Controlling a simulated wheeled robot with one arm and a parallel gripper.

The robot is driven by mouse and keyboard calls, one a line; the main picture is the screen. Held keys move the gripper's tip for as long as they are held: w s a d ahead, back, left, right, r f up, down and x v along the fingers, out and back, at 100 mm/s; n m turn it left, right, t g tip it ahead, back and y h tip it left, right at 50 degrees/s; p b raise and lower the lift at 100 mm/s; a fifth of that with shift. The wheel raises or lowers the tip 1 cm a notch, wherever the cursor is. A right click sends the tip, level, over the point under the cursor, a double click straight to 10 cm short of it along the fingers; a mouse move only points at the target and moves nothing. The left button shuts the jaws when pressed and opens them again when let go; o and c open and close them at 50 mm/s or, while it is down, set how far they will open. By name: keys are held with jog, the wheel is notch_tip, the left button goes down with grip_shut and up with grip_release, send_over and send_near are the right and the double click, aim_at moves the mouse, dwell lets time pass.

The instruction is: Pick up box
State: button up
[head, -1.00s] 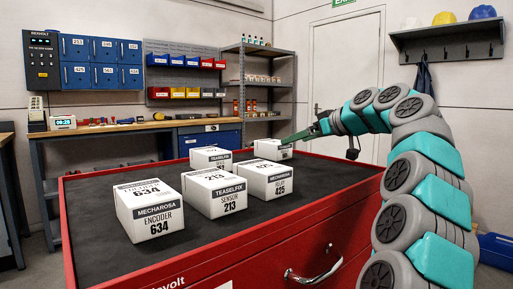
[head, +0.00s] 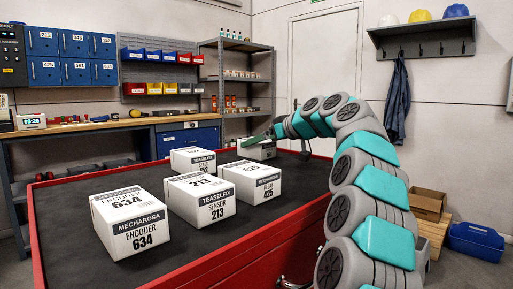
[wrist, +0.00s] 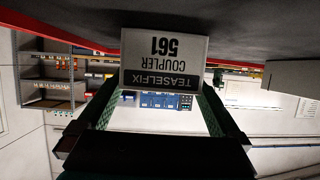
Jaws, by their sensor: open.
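Several white labelled boxes stand on the black top of a red cabinet (head: 70,245). The nearest is the Mecharosa Encoder 634 box (head: 130,222), then the Teaselfix Sensor 213 box (head: 200,198) and a 425 box (head: 252,182). Another Teaselfix box (head: 193,160) stands behind. My gripper (head: 268,136) is at the far right corner, by a white box (head: 262,150) that it partly hides. The wrist view is upside down. There, a Teaselfix Coupler 561 box (wrist: 163,55) is straight ahead of my open gripper (wrist: 160,98), around its fingertips' gap; contact cannot be told.
Another pale box (wrist: 295,77) shows at the right in the wrist view. A workbench (head: 110,127) and metal shelves (head: 235,80) stand behind the cabinet. The cabinet top's left side is clear.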

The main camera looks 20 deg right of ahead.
jog(key=shift+w+a+f, duration=0.25)
jog(key=shift+w, duration=0.35)
jog(key=c, duration=1.4)
